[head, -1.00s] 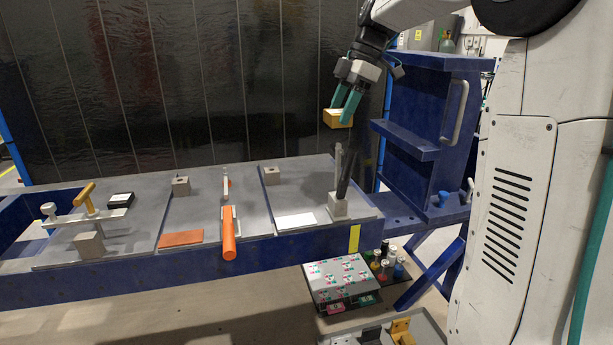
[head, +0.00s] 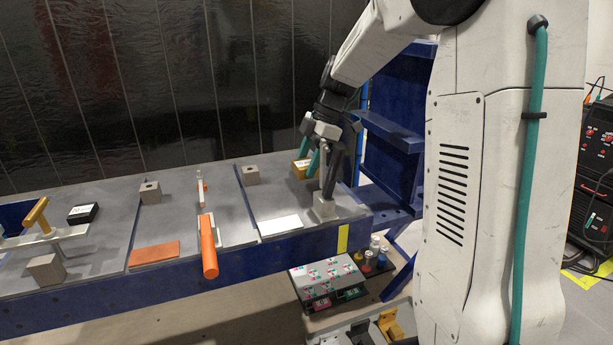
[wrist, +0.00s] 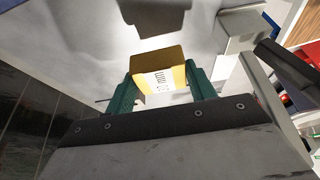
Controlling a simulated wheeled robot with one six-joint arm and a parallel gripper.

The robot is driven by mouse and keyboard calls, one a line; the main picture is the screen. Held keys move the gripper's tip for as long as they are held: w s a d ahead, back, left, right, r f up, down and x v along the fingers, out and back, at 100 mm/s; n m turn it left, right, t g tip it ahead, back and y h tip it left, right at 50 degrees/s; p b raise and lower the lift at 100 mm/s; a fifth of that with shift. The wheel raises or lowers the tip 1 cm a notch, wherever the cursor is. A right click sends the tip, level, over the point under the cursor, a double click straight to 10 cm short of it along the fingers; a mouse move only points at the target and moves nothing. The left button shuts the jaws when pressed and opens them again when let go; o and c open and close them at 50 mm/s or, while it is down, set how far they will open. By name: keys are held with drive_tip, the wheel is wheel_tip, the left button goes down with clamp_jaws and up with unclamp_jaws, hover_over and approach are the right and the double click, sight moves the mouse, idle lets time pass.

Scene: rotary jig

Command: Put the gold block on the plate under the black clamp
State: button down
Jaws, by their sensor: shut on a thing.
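The gold block (head: 300,168) with a white label is held between the green fingers of my gripper (head: 306,160). In the wrist view, the gold block (wrist: 146,66) is gripped between both fingertips of my gripper (wrist: 163,82), label facing the camera. The black clamp (head: 329,178) stands with its lever upright on a grey base at the front right corner of the right-hand grey plate (head: 262,205). The block is behind and left of the clamp, over the back right of this plate. Whether it touches the plate I cannot tell. The clamp partly hides my gripper.
A white pad (head: 280,226) lies at the plate's front and a grey block (head: 251,175) stands at its back left. The orange clamp (head: 208,247) is on the middle plate. A blue shelf frame (head: 392,150) stands close on the right.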

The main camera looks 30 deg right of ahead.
drive_tip(key=shift+f, duration=2.1)
drive_tip(key=c, duration=0.5)
unclamp_jaws()
drive_tip(key=shift+f, duration=0.1)
drive_tip(key=v, duration=1.2)
drive_tip(key=shift+s, duration=0.1)
